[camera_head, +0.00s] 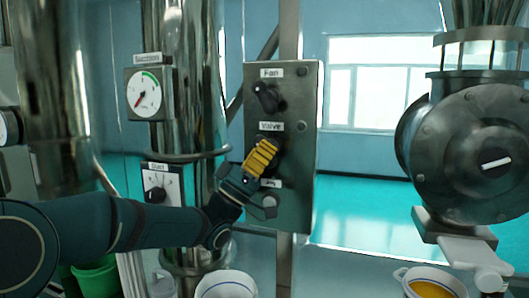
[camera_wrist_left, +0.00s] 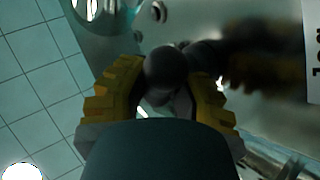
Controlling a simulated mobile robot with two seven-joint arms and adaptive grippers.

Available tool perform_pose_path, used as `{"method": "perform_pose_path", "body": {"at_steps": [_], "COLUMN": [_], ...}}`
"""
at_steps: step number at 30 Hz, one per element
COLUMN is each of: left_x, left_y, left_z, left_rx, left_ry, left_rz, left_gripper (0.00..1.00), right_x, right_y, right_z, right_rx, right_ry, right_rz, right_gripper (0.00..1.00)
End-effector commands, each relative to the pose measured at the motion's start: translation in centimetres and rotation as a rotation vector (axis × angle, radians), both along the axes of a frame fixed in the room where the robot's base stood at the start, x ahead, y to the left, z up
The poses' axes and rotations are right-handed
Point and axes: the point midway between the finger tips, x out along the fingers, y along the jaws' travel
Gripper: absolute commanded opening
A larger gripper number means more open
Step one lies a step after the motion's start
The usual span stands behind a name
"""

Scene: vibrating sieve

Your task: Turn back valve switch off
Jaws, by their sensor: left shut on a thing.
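The grey control panel (camera_head: 307,190) hangs on a post in the middle of the head view. Its Valve label (camera_head: 270,126) sits above the valve switch, which is mostly hidden behind my left gripper (camera_head: 261,157). The yellow fingers are at the panel just below that label. In the left wrist view, the fingers of my left gripper (camera_wrist_left: 163,95) are shut around the dark rounded valve switch (camera_wrist_left: 165,66). The exact angle of the switch is hard to tell. My right gripper is not in view.
A dark Fan knob (camera_head: 265,96) is above the valve switch, and another round knob (camera_head: 270,206) is below it. A white bucket (camera_head: 226,284) is below; a round metal machine (camera_head: 470,150) is at right.

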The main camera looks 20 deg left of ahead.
Motion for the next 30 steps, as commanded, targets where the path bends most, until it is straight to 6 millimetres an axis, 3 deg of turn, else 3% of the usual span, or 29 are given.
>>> {"method": "perform_pose_path", "body": {"at_steps": [4, 5, 6, 19, 30], "left_x": [0.0, 0.0, 0.0, -0.4, -3.8], "left_y": [0.0, 0.1, 0.1, 0.5, 3.6], "left_z": [0.1, 0.1, 0.1, -0.7, -6.0], "left_rx": [-0.002, -0.002, -0.001, 0.001, 0.001], "left_ry": [-0.003, -0.003, -0.003, 0.0, 0.002], "left_rz": [0.0, 0.0, 0.0, 0.002, 0.003], "left_gripper": [0.0, 0.31, 0.37, 0.37, 0.37], "right_x": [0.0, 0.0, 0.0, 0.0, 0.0], "right_y": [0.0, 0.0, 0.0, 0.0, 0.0], "right_z": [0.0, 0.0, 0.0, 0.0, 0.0], "right_rx": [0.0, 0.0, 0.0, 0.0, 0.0], "right_ry": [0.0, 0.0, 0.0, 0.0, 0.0], "right_rz": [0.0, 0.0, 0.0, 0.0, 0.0], "right_gripper": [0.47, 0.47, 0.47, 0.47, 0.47]}}
